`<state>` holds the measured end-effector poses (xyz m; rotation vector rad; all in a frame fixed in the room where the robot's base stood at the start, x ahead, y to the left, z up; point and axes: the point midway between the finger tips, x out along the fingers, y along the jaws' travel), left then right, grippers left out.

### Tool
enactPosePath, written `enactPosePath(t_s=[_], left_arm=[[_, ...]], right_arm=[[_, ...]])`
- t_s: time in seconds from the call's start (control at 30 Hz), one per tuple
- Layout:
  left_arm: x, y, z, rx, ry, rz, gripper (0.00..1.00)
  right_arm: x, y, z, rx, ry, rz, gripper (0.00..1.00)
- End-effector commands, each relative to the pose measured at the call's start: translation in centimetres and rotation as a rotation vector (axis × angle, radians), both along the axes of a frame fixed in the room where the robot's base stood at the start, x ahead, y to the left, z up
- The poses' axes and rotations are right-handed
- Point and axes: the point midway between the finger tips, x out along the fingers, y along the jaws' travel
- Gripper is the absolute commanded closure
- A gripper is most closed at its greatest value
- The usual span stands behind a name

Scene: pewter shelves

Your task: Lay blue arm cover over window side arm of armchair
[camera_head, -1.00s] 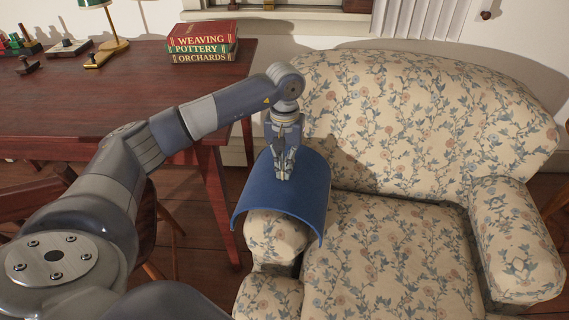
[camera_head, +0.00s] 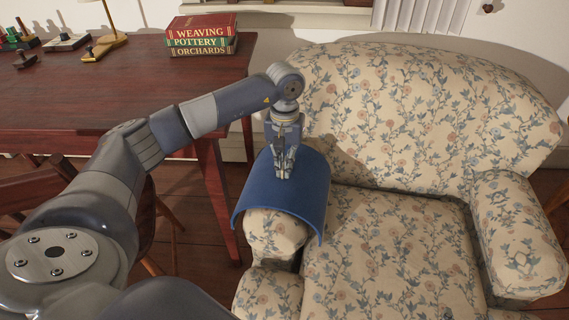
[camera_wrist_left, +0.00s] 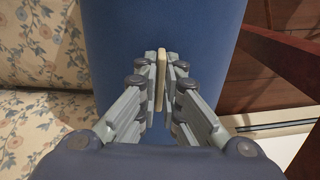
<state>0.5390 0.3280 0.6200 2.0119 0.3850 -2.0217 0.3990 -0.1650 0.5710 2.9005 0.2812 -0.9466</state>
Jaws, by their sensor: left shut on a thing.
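The floral armchair (camera_head: 385,255) stands at the right in the head view. The blue arm cover (camera_head: 305,203) is a curved, arch-shaped piece over the armchair's left arm (camera_head: 272,236), whose front end shows below its edge. I cannot tell whether the cover touches the arm all along. My left gripper (camera_head: 284,176) points down at the top of the cover. In the left wrist view its fingers (camera_wrist_left: 161,85) are shut on a thin pale tab (camera_wrist_left: 161,78) standing up from the blue cover (camera_wrist_left: 205,45). My right gripper is not in view.
A dark red table (camera_head: 80,98) stands left of the armchair, with stacked books (camera_head: 202,36), a lamp foot and small items on it. Wooden chairs (camera_head: 35,190) stand in front of it. The armchair's right arm (camera_head: 518,235) and seat are bare.

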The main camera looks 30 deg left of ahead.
Motion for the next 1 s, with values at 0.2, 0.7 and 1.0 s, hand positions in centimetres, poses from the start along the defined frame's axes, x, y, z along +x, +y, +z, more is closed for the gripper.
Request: enactPosePath(t_s=[0.2,0.7,1.0], left_arm=[[0.0,0.0,0.0,-0.001,-0.001,0.0,0.7],[0.1,0.0,2.8,-0.001,-0.006,0.0,0.7],[0.2,0.0,9.1,0.0,-0.004,0.0,0.7]], right_arm=[[0.0,0.0,0.0,0.0,0.0,0.0,0.6],[0.0,0.0,0.0,0.0,0.001,0.0,0.6],[0.0,0.0,0.0,0.0,0.001,0.0,0.6]])
